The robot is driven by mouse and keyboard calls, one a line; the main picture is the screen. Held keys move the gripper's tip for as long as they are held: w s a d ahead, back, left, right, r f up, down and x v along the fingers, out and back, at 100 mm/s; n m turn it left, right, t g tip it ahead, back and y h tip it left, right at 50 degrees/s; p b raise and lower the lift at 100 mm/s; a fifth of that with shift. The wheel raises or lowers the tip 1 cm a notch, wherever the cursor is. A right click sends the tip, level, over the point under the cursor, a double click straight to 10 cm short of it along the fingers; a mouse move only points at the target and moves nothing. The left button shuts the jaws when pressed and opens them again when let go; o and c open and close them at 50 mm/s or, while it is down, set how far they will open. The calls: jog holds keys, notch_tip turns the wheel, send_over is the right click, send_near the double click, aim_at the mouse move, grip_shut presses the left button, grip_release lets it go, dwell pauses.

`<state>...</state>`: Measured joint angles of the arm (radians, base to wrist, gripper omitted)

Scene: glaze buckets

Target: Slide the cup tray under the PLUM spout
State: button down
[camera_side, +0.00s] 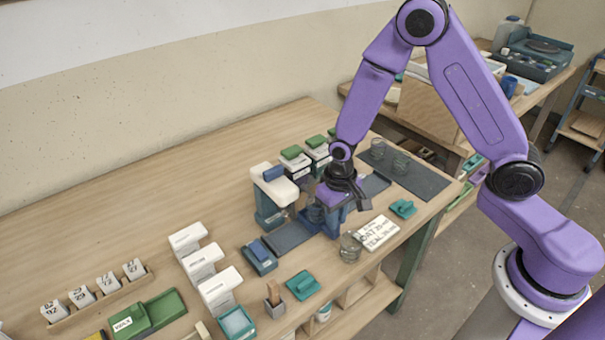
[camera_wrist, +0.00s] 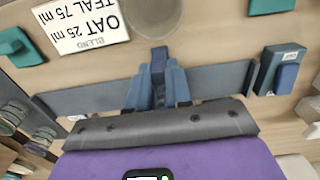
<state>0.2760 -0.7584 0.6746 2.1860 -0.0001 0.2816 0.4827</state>
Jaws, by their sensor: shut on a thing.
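My gripper (camera_side: 343,192) is shut on the blue cup tray (camera_side: 322,217), which sits on a long grey rail (camera_side: 290,237) on the bench. In the wrist view, the blue tray (camera_wrist: 158,75) shows just beyond the gripper's dark edge, with the rail (camera_wrist: 215,80) running out on both sides. The fingertips are largely hidden. Dispensers with white heads stand behind the rail: one with a blue lid (camera_side: 273,175) is left of the gripper, and several with green lids (camera_side: 296,153) are farther back. I cannot read their labels, so I cannot tell which is plum.
A clear glass (camera_side: 350,247) and a blend card (camera_side: 378,233) reading OAT 25 ml, TEAL 75 ml are in front of the rail. A blue-topped box (camera_side: 260,256) stands near its left end. Glasses stand on a dark mat (camera_side: 425,180) at right. White-topped units (camera_side: 203,260) are at left.

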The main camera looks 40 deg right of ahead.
jog(key=shift+w+a, duration=0.1)
jog(key=shift+a, duration=0.4)
dwell(0.4)
jog(key=c, duration=1.1)
grip_release()
jog(key=shift+r, duration=0.1)
notch_tip(320, 180, up, 7)
jog(key=shift+f, duration=0.1)
